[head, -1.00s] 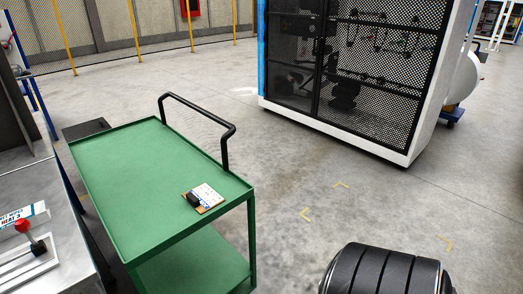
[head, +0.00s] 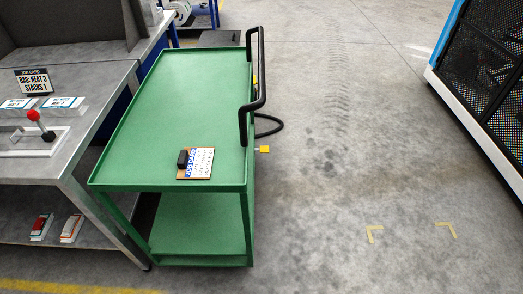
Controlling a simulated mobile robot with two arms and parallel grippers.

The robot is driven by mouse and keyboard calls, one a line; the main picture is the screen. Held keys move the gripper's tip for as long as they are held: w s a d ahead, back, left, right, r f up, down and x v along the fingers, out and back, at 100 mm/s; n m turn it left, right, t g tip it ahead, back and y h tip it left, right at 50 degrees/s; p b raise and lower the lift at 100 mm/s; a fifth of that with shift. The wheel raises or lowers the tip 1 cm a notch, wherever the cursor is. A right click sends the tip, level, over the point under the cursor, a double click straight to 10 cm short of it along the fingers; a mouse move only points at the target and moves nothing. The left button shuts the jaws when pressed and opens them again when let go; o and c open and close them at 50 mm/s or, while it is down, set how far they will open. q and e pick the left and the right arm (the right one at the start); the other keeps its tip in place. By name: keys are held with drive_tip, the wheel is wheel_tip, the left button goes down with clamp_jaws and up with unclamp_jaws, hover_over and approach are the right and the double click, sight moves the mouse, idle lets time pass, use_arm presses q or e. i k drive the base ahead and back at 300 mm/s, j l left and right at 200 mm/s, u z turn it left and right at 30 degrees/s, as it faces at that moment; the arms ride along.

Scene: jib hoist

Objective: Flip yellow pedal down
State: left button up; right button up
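A small yellow pedal (head: 265,149) shows in the head view just right of the green cart (head: 165,75). It is low beside the cart's right side, close to the floor, and a short stalk joins it toward the cart. It is too small to tell its tilt. A black curved hose or bar (head: 270,122) lies just behind it. Neither of my grippers is in view.
A clipboard with a job card (head: 201,163) lies on the cart top. The cart's black handle (head: 260,75) rises at its right. A grey workbench (head: 95,90) with a red-knobbed lever (head: 34,116) stands left. A mesh cabinet (head: 490,80) stands far right. Floor between is clear.

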sight(263, 149)
drive_tip(key=i+l+z, duration=0.1)
drive_tip(key=i+l, duration=0.25)
drive_tip(key=i+l+z, duration=0.15)
drive_tip(key=i+l, duration=0.2)
drive_tip(key=i, duration=0.15)
drive_tip(key=i+l+z, duration=0.1)
drive_tip(key=i+l, duration=0.15)
drive_tip(key=i, duration=0.15)
drive_tip(key=i+l+z, duration=0.1)
drive_tip(key=i+l, duration=0.15)
drive_tip(key=i, duration=0.2)
